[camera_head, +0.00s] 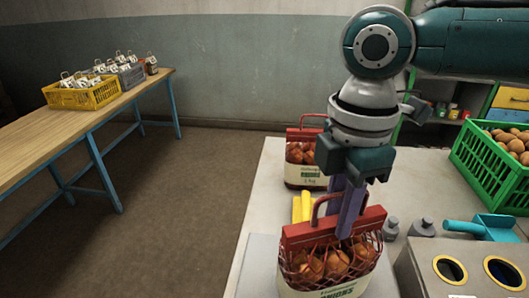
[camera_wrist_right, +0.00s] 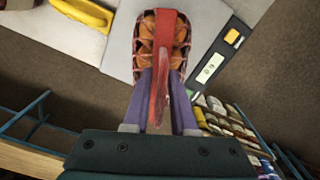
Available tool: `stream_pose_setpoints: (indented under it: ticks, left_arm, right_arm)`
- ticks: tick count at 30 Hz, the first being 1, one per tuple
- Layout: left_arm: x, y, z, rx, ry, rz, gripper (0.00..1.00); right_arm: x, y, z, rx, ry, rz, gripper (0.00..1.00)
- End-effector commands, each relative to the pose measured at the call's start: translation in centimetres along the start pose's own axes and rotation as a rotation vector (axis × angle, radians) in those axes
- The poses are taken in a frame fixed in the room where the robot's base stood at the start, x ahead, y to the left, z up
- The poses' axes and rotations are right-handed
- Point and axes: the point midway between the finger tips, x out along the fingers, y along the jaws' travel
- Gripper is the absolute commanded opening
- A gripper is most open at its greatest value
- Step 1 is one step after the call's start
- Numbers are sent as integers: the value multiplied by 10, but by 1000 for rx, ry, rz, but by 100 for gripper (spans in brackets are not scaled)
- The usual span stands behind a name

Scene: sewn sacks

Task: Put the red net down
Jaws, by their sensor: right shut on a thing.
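A red net (camera_head: 329,262) of orange-brown onions, with a red top band, a red handle and a pale label, is upright at the front of the pale table (camera_head: 247,215). My right gripper (camera_head: 346,222) points down with its purple fingers shut on the net's top. In the right wrist view the red band of the net (camera_wrist_right: 163,48) runs between the fingers of my right gripper (camera_wrist_right: 160,115). The net is over or on a pale plate; I cannot tell whether its bottom touches. A second, similar red net (camera_head: 303,166) stands farther back. My left gripper is not in view.
A yellow object (camera_head: 302,207) lies between the nets. To the right are grey weights (camera_head: 421,229), a teal scoop (camera_head: 485,228), a metal box with two round holes (camera_head: 460,268) and a green crate (camera_head: 485,165). A wooden table (camera_head: 95,118) with a yellow crate (camera_head: 85,95) stands left.

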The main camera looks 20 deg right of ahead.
Motion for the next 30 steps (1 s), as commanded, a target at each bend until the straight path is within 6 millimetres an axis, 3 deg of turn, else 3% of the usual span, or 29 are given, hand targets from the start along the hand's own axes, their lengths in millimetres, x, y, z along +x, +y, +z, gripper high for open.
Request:
stream_pose_setpoints:
  ticks: [6, 7, 15, 25, 30]
  left_arm:
    - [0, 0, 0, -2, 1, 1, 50]
    - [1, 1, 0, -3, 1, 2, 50]
    - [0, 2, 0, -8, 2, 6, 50]
    - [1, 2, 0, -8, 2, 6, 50]
    - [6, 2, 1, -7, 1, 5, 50]
  right_arm:
    - [1, 1, -1, 0, 3, 3, 0]
    - [2, 0, 0, 0, 1, 0, 26]
    - [2, 0, 0, 0, 1, 0, 55]
    - [-5, 1, 0, 0, 1, 1, 55]
    - [-34, 2, -1, -1, 3, 6, 55]
